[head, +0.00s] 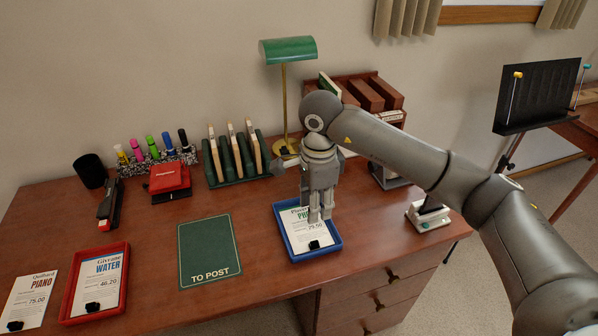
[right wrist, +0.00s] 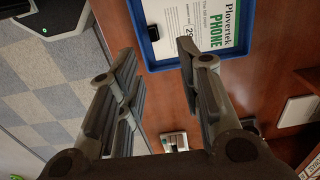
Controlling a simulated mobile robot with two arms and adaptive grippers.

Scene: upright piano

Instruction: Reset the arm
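My right arm (head: 400,155) reaches in from the right across the desk. My right gripper (head: 320,217) points down over the blue tray (head: 296,259) on the desk. In the right wrist view my right gripper (right wrist: 157,62) has its fingers well apart, with nothing between them. The blue tray also shows there (right wrist: 150,62), holding a white Plovertek PHONE bill (right wrist: 190,18) with a small black object (head: 314,245) on it. Whether the fingertips touch the bill is unclear; they look just above it. My left gripper is not in view.
A red tray (head: 122,262) with a WATER bill and a loose PIANO bill (head: 30,300) lie left. A green TO POST mat (head: 208,252) is bare. A green lamp (head: 287,50), letter rack (head: 236,178) and wooden organizer (head: 392,95) stand behind; a stamp-like device (head: 428,216) sits right.

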